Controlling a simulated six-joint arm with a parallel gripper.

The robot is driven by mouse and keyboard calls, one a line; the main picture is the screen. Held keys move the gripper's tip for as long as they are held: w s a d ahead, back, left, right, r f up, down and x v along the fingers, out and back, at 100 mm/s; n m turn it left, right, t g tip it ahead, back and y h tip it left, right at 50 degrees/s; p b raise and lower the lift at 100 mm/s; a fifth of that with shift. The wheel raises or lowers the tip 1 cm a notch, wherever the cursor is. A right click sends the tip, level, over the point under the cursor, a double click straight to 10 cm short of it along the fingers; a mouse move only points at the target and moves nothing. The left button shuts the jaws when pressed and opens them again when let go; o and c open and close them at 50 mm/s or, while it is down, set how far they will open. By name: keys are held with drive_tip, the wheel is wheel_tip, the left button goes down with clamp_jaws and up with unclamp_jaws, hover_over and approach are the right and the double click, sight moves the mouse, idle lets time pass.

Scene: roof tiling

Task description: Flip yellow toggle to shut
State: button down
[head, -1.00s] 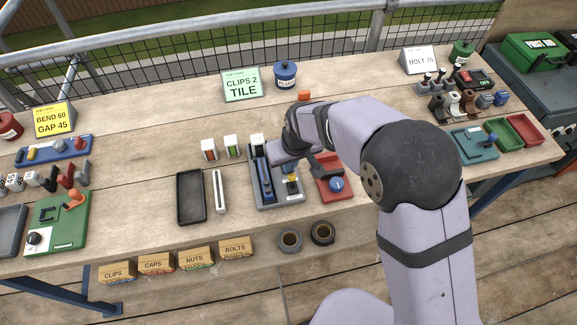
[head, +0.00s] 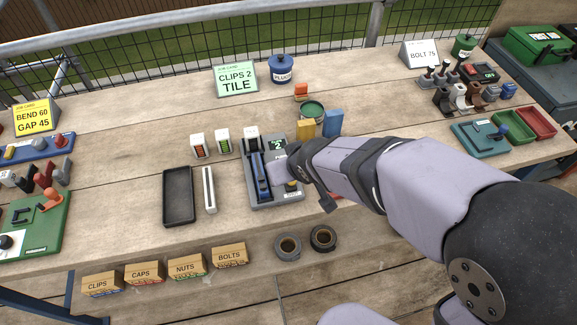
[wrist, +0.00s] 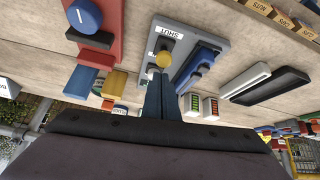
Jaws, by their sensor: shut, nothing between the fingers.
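The yellow toggle (wrist: 163,59) shows as a round yellow knob on a dark base in the wrist view. In the head view the toggle (head: 291,186) is partly hidden by my gripper (head: 283,176). The grey fixture (head: 272,202) has a small display reading 2 at its back.
A red fixture (wrist: 102,42) with a blue knob (wrist: 84,15) stands close beside the grey one. Yellow (head: 306,129) and blue (head: 333,122) blocks and a green can (head: 312,110) stand behind my arm.

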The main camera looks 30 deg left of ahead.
drive_tip(key=shift+r+p, duration=0.65)
drive_tip(key=shift+r, duration=0.15)
drive_tip(key=shift+s+r, duration=0.1)
drive_tip(key=shift+r, duration=0.05)
drive_tip(key=s+d+f+p+v, duration=0.1)
drive_tip(key=p+v, duration=0.2)
drive_tip(key=v, duration=0.6)
drive_tip(key=shift+s+d, duration=0.2)
drive_tip(key=shift+d, duration=0.1)
